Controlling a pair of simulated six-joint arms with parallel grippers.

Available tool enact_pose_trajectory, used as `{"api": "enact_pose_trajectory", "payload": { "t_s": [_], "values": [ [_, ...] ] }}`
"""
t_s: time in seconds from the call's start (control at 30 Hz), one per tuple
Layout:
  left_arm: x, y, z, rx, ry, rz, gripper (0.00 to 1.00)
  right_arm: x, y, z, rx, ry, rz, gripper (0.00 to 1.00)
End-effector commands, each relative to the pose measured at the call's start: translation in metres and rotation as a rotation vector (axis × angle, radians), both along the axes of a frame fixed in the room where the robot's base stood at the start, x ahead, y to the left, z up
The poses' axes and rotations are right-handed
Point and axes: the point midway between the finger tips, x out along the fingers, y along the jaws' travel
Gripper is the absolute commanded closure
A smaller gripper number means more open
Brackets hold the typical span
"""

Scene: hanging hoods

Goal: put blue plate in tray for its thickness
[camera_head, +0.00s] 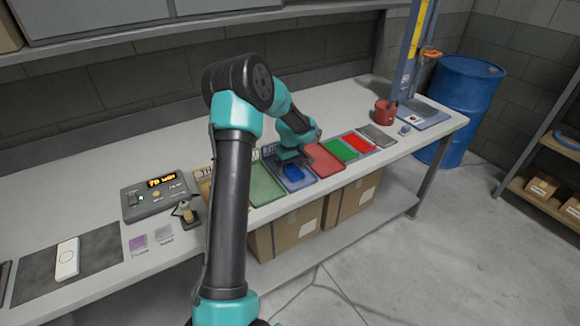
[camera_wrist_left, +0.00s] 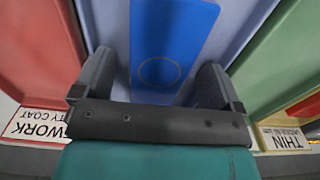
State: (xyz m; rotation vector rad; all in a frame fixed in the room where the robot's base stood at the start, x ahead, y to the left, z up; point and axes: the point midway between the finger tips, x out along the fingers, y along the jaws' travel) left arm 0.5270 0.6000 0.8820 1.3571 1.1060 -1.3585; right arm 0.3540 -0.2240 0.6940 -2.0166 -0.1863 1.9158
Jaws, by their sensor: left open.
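The blue plate (camera_head: 293,172) appears to lie in the blue tray (camera_head: 303,184), between the green tray (camera_head: 264,187) and the red tray (camera_head: 326,160). In the left wrist view the plate (camera_wrist_left: 170,45) is a flat blue piece with a faint ring mark. My left gripper (camera_wrist_left: 155,82) is open, with one finger on each side of the plate's near end and gaps beside it. In the head view the left gripper (camera_head: 290,157) is low over the blue tray and hides part of it. My right gripper is not in view.
A label reading THIN (camera_wrist_left: 285,139) is by the green tray. A gauge box with a lit display (camera_head: 157,195) stands left of my arm. A white device (camera_head: 67,260) lies on a dark mat. Bright green (camera_head: 340,149) and red (camera_head: 360,142) pieces and a red can (camera_head: 384,112) are to the right.

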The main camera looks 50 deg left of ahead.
Motion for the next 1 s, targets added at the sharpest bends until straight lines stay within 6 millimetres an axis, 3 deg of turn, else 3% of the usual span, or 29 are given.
{"api": "enact_pose_trajectory", "payload": {
  "t_s": [0.27,0.8,1.0],
  "values": [
    [0.001,0.000,0.030,0.002,-0.005,0.000,0.09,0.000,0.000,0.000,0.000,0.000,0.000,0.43],
    [0.001,0.000,0.134,0.002,-0.005,0.000,0.09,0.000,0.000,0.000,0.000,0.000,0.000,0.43],
    [0.000,0.000,0.163,0.002,-0.002,0.000,0.09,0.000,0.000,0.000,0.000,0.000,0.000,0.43]
  ]
}}
